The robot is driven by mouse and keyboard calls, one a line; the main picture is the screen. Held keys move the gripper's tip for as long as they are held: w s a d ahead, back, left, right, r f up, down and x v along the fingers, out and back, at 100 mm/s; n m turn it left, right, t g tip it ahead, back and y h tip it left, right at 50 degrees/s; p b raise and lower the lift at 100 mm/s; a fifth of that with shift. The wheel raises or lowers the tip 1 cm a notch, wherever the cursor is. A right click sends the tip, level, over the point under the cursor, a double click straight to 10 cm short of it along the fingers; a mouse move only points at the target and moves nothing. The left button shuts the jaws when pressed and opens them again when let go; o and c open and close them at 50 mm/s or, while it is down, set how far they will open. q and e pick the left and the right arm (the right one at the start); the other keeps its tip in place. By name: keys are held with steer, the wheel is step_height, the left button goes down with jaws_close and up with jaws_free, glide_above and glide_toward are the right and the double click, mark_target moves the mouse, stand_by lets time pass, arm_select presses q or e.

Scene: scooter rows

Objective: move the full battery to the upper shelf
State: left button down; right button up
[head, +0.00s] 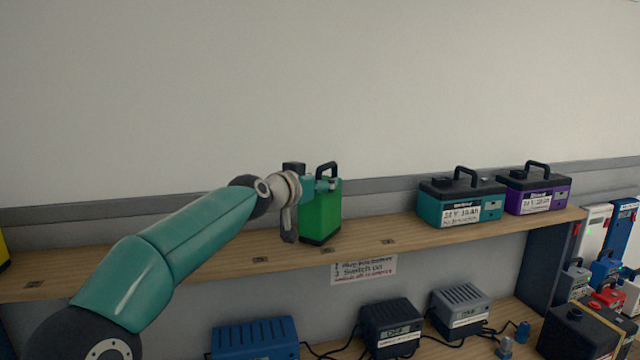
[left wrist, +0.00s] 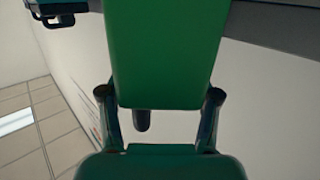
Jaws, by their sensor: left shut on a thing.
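A green battery (head: 321,214) with a black handle stands upright at the upper wooden shelf (head: 215,260), left of the other batteries. My left gripper (head: 318,184) is shut on it near its top. The battery's dark base is at the shelf surface or just above it; I cannot tell whether they touch. In the left wrist view the green battery (left wrist: 165,50) fills the middle, between the two fingers of my left gripper (left wrist: 162,98). No charge mark on the green battery shows. My right gripper is out of view.
A teal battery (head: 461,207) and a purple battery (head: 536,197) stand on the shelf's right part. Chargers, one blue (head: 255,340) and one dark (head: 391,325), sit below. A paper note (head: 363,270) hangs at the shelf edge. Bare shelf lies between the green and teal batteries.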

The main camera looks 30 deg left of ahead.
arm_select(q)
steer(key=shift+r, duration=0.25)
steer(key=c, duration=0.6)
jaws_free()
steer(key=shift+c, duration=0.2)
steer(key=o, duration=0.5)
steer(key=shift+s, duration=0.15)
steer(key=shift+c, duration=0.2)
steer(key=shift+w+d+f, duration=0.1)
steer(key=shift+w+f, duration=0.1)
steer(key=shift+f, duration=0.35)
steer(key=shift+s+r, duration=0.15)
steer(key=shift+s, duration=0.15)
steer(key=s+r, duration=0.2)
steer(key=s, duration=0.9)
steer(key=shift+s+d, duration=0.25)
steer(key=shift+d, duration=0.15)
